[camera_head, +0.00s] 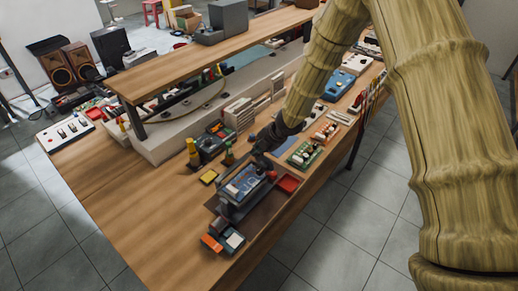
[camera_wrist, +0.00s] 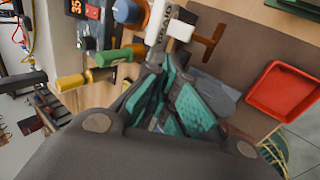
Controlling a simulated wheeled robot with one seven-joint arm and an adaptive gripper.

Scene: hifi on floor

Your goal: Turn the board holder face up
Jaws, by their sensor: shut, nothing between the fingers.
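What looks like the board holder (camera_head: 243,182), a grey frame with a blue top, lies on the dark mat near the bench's front edge in the head view. My gripper (camera_head: 262,160) is at its far end, at the end of my arm. In the wrist view my gripper (camera_wrist: 158,78), with teal finger pads, is shut and empty. A white piece with dark lettering (camera_wrist: 160,22) shows just beyond the fingertips. I cannot tell whether it belongs to the holder or whether the fingers touch it. My gripper hides part of the scene there.
A red tray (camera_head: 288,183) is right of the holder; it also shows in the wrist view (camera_wrist: 283,90). A green circuit board (camera_head: 304,154) lies farther right. Orange and grey items (camera_head: 224,241) stand in front. Screwdrivers (camera_wrist: 85,78) lie nearby.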

